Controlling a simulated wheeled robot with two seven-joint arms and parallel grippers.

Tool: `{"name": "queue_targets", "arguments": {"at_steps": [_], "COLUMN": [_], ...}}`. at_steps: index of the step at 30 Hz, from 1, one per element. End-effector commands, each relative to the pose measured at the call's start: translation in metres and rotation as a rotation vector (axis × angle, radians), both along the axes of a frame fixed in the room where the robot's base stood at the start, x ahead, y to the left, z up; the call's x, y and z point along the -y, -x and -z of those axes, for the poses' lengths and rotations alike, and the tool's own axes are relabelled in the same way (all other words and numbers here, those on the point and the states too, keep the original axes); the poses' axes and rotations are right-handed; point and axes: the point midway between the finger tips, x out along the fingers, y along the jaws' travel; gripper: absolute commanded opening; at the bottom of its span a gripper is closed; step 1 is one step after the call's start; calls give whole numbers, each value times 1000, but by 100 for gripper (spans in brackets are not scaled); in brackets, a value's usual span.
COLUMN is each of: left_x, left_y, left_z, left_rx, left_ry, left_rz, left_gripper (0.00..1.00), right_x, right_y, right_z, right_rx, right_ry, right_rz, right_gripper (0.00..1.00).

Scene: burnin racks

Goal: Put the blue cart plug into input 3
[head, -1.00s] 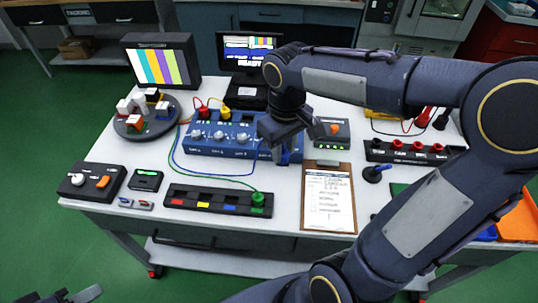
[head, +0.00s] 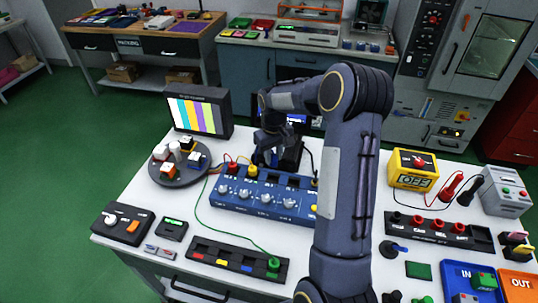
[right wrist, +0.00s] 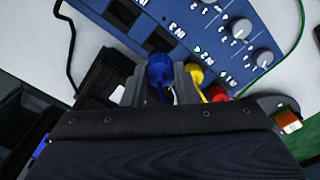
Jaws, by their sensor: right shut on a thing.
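My right gripper (head: 268,160) is at the back edge of the blue input panel (head: 225,205), just right of the yellow plug (head: 252,171). In the right wrist view, the right gripper (right wrist: 162,88) is shut on the blue plug (right wrist: 159,72). The blue plug's end is close to the dark socket by the IN 3 label (right wrist: 174,32); whether it touches is hidden. The yellow plug (right wrist: 196,74) and red plug (right wrist: 216,93) stand beside it. The red plug also shows in the head view (head: 232,168). My left gripper is out of view.
A black strip (head: 238,257) with coloured marks holds the green plug (head: 273,264). A round tray (head: 178,176) with blocks stands left of the panel. A monitor (head: 200,112) is behind. My right arm hides the panel's right side and the table there.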

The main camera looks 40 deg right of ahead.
Motion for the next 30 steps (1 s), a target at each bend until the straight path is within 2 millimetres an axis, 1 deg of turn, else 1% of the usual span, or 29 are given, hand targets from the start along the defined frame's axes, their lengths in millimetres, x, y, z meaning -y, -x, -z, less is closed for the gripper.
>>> {"name": "queue_targets", "arguments": {"at_steps": [16, 20, 30], "left_x": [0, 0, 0], "left_y": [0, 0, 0], "left_z": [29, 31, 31], "left_rx": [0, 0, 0], "left_ry": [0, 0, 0], "left_rz": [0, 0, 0], "left_gripper": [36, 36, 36], "right_x": [-1, -1, -1], "right_y": [0, 0, 0], "right_z": [41, 44, 44], "right_rx": [0, 0, 1], "right_ry": [0, 0, 0], "right_rz": [-1, -1, -1], "right_gripper": [4, 4, 4]}}
